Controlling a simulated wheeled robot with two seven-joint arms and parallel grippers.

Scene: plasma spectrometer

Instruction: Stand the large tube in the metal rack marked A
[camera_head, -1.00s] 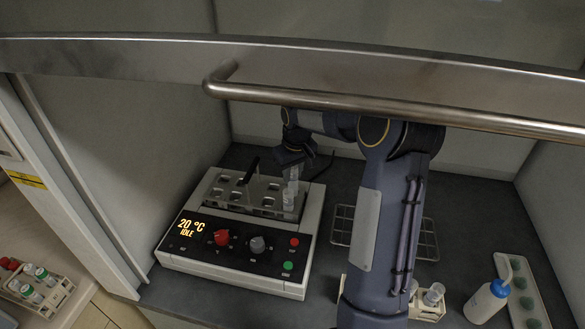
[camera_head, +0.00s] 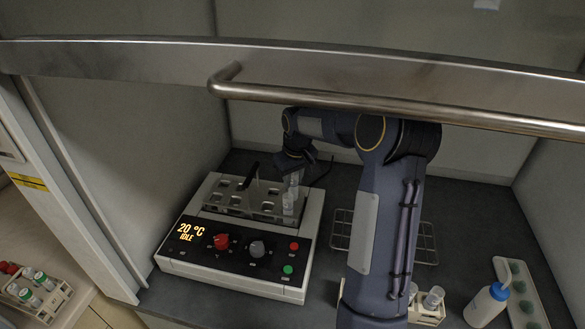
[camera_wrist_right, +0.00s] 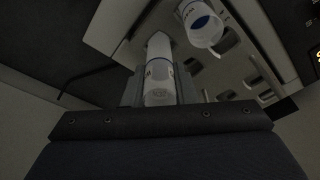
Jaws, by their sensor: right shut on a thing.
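My right gripper (camera_head: 292,176) is over the right end of the heating bath and shut on a clear tube with a white band. In the right wrist view this tube (camera_wrist_right: 158,75) stands between the two fingers (camera_wrist_right: 159,88). A second clear tube with blue at its end (camera_wrist_right: 202,25) shows beside it, apart from the fingers. A metal rack with square holes and a dark upright handle (camera_head: 236,200) sits in the bath. I cannot read an A on it. Whether the held tube is in a hole or above it is unclear. My left gripper is not in view.
The bath's panel (camera_head: 240,248) reads 20 °C IDLE. A wire rack (camera_head: 427,243) lies partly behind my right arm. A small tube holder (camera_head: 426,314), a wash bottle (camera_head: 485,306) and a pale strip (camera_head: 521,298) stand right. A metal bar (camera_head: 400,108) crosses above.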

